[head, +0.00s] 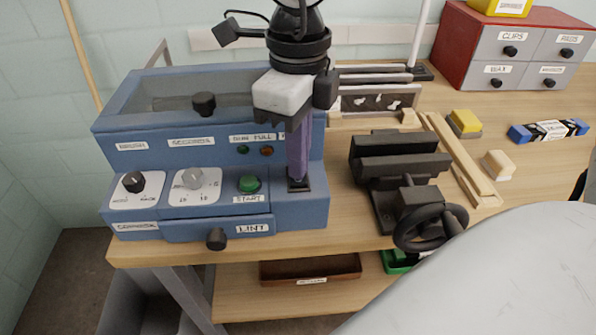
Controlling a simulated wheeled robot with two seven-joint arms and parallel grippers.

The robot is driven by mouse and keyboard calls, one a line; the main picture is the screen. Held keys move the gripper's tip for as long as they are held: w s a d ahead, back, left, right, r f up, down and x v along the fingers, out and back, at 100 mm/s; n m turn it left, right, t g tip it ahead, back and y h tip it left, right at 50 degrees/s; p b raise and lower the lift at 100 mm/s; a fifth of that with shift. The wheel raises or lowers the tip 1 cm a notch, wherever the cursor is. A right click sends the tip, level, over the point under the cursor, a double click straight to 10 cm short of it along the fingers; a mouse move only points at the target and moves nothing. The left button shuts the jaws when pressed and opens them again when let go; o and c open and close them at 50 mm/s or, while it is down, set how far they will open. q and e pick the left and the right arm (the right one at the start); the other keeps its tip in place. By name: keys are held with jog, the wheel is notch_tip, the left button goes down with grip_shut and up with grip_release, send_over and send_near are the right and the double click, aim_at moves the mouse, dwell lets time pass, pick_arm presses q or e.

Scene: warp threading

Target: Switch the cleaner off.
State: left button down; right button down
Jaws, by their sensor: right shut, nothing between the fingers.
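The cleaner (135,146) is a blue machine at the left of the bench. Its front has a black knob (133,183), a grey knob (194,179) under the SECONDS label, and a green START button (249,184). Two small round lamps, one green (242,150) and one orange-brown (267,151), sit by the BIN FULL label. My right gripper (284,116) is shut and empty above the machine's right part. Below it a purple upright strip (298,152) reaches a dark slotted plate; I cannot tell whether they touch. My left gripper is out of view.
A black vise (400,165) with a handwheel stands right of the cleaner. Wooden rails (460,160), a yellow-topped block (465,122) and a blue-black bar (548,131) lie farther right. A red-and-grey drawer cabinet (480,50) stands behind. The LINT drawer knob (216,239) juts forward.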

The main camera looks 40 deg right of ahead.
jog(key=shift+f+b, duration=0.8)
jog(key=shift+b, duration=0.1)
dwell(0.8)
jog(key=shift+r, duration=0.1)
jog(key=shift+r+p, duration=1.95)
jog(key=shift+r, duration=1.45)
